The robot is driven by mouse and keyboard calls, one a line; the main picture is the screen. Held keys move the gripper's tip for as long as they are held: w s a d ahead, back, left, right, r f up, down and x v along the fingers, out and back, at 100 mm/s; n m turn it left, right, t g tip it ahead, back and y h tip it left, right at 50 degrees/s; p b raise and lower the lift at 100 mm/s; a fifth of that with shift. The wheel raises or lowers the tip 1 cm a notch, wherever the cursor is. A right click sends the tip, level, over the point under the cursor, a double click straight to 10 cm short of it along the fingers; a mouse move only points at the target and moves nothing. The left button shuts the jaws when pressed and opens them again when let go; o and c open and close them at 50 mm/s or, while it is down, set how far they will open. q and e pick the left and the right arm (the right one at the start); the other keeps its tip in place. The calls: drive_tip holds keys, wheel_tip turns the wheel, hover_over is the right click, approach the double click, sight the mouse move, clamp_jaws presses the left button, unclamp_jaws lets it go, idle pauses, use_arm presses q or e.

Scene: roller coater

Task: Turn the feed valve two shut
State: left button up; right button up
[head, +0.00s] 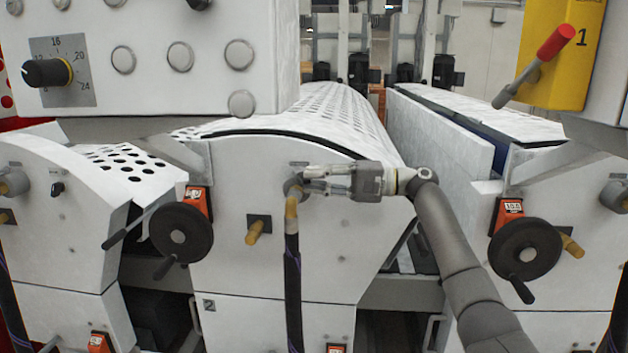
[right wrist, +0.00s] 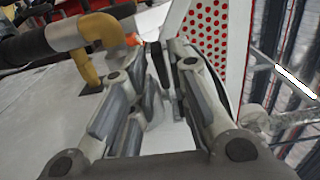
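My right gripper (head: 306,183) reaches in from the right to the front panel of the middle unit, beside a grey round fitting (head: 292,187) with a yellow elbow and black hose below. In the right wrist view its fingers (right wrist: 166,62) stand apart with a gap of white panel between them. The yellow elbow (right wrist: 88,68) is to the left of the fingers there. I cannot clearly make out a valve handle between the fingertips; the gripper hides that part of the panel. My left gripper is not in view.
Black handwheels (head: 181,233) and (head: 525,249) stick out on both sides, with orange counters above them. A control box (head: 150,55) overhangs at upper left. A red-handled lever (head: 555,43) is at upper right.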

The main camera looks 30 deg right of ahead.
drive_tip(key=v, duration=1.1)
drive_tip(key=shift+d, duration=0.2)
drive_tip(key=shift+s, duration=0.1)
